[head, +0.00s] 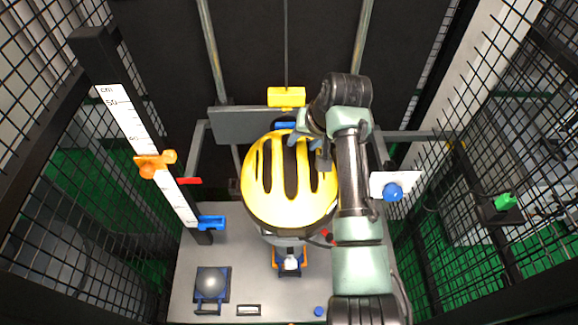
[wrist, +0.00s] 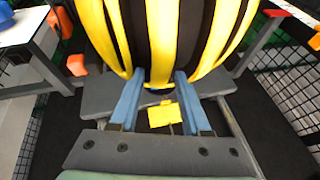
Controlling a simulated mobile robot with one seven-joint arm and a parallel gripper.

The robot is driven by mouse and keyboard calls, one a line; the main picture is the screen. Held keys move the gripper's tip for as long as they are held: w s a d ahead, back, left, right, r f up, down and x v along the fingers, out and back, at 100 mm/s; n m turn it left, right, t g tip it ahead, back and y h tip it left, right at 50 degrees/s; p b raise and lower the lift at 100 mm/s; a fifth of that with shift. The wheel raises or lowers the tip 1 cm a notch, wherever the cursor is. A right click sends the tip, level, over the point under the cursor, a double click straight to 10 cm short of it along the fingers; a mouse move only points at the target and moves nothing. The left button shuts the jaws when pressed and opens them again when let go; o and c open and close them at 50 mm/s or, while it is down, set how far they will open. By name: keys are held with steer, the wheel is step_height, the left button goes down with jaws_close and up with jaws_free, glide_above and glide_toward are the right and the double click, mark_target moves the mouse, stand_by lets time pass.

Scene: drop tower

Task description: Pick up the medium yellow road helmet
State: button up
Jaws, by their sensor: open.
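The yellow road helmet (head: 265,190) with dark vent slots sits in the middle of the drop tower in the head view, resting on a headform whose lower part shows beneath it. In the wrist view the helmet (wrist: 163,45) fills the top middle. My gripper (head: 303,138) is at the helmet's upper edge in the head view. In the wrist view my gripper (wrist: 158,80) is open, its two blue fingers apart with the tips at the helmet's near rim. I cannot tell whether they touch it. The far side of the helmet is partly hidden by my arm.
A ruler post (head: 135,120) with an orange slider (head: 155,163) stands at left. A yellow block (head: 286,97) hangs above the helmet. A white panel with a blue knob (head: 393,192) is at right. Black mesh fences (head: 500,120) close both sides. The grey base plate (head: 250,275) holds small parts.

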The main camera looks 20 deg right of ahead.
jaws_close()
steer(key=shift+r, duration=0.1)
stand_by(1.2)
